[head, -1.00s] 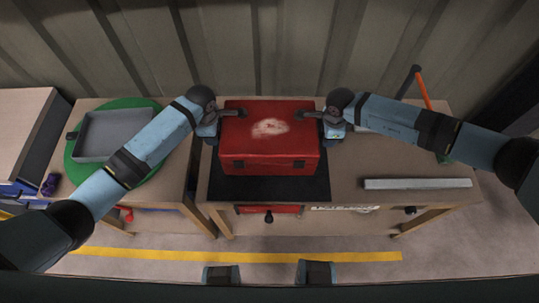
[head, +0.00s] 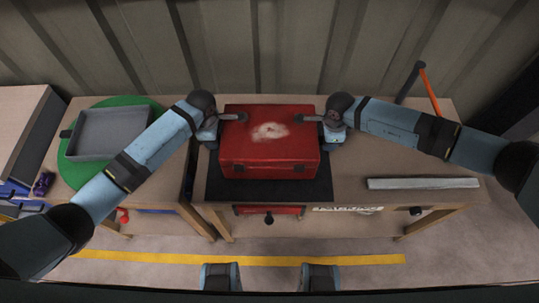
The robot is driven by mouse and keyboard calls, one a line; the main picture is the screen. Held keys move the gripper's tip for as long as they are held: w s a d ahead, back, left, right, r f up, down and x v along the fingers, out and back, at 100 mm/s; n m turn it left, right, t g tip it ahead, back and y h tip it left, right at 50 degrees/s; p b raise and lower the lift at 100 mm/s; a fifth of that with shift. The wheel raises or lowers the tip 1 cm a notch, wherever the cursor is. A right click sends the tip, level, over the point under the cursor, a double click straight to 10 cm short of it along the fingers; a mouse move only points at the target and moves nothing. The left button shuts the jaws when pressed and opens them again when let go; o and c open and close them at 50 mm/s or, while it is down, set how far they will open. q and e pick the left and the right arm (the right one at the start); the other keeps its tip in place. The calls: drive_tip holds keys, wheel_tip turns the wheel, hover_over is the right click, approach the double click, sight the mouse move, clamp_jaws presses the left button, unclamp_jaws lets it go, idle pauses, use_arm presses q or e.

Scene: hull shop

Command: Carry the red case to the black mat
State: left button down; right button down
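The red case (head: 270,155) is closed and level, with a pale worn patch on its lid and two dark latches in front. It is over the black mat (head: 270,193) on the middle bench; I cannot tell whether it rests on the mat or hangs just above it. Mat shows in front and at both sides. My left gripper (head: 232,117) is at the case's left side and my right gripper (head: 312,118) at its right side, each with a finger over the lid's edge. Their other fingers are hidden, so the grip is unclear.
On the left bench a grey tray (head: 105,135) stands on a green round mat (head: 72,172). A corrugated wall (head: 270,50) stands close behind.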

use_arm(q)
drive_tip(key=shift+f+b, duration=0.5)
drive_tip(key=shift+f, duration=0.1)
use_arm(e)
drive_tip(key=shift+f, duration=0.65)
use_arm(q)
drive_tip(key=c, duration=0.8)
unclamp_jaws()
use_arm(e)
drive_tip(key=c, duration=0.8)
unclamp_jaws()
drive_tip(key=shift+r, duration=0.1)
use_arm(q)
wheel_tip(320, 180, up, 12)
drive_tip(key=shift+r, duration=0.1)
use_arm(e)
wheel_tip(320, 180, up, 12)
